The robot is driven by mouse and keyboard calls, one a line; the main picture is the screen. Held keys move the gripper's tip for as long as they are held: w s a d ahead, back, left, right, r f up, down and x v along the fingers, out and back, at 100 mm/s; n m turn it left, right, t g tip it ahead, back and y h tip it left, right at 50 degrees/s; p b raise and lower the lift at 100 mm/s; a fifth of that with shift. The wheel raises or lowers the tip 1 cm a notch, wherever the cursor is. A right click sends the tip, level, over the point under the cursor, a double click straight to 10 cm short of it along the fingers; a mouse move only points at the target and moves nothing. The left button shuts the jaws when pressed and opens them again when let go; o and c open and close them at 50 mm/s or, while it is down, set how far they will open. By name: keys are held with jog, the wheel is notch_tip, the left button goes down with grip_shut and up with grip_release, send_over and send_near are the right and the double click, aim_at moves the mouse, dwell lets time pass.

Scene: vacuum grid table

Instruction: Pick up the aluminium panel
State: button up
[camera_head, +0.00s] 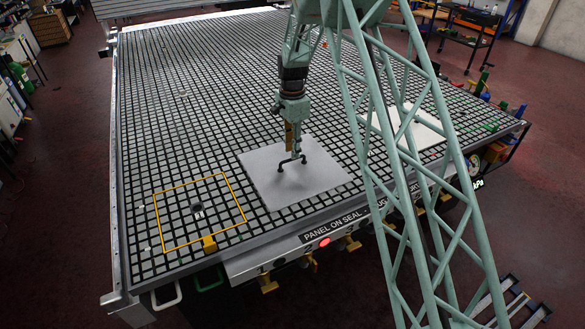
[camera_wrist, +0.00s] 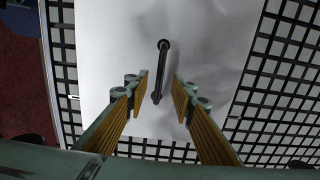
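The aluminium panel (camera_head: 265,178) is a pale grey square plate lying flat on the grid table, with a dark bar handle (camera_head: 291,163) standing on its middle. My gripper (camera_head: 291,145) is just above the handle, pointing down. In the wrist view the panel (camera_wrist: 105,50) fills the middle, and its handle (camera_wrist: 160,75) runs lengthwise between the two yellow ribbed fingers of my gripper (camera_wrist: 158,98). The fingers are open, with a gap on each side of the handle. I see no contact with it.
The black-lined grid table (camera_head: 170,100) is wide and mostly bare. A yellow square outline (camera_head: 160,222) lies at the front left. Another pale plate (camera_head: 425,132) lies to the right, partly behind my lattice column. A red light (camera_head: 324,242) shows on the front edge.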

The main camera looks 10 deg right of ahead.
aim_at(292, 163)
jog(key=shift+f, duration=0.3)
jog(key=shift+f, duration=2.45)
grip_shut()
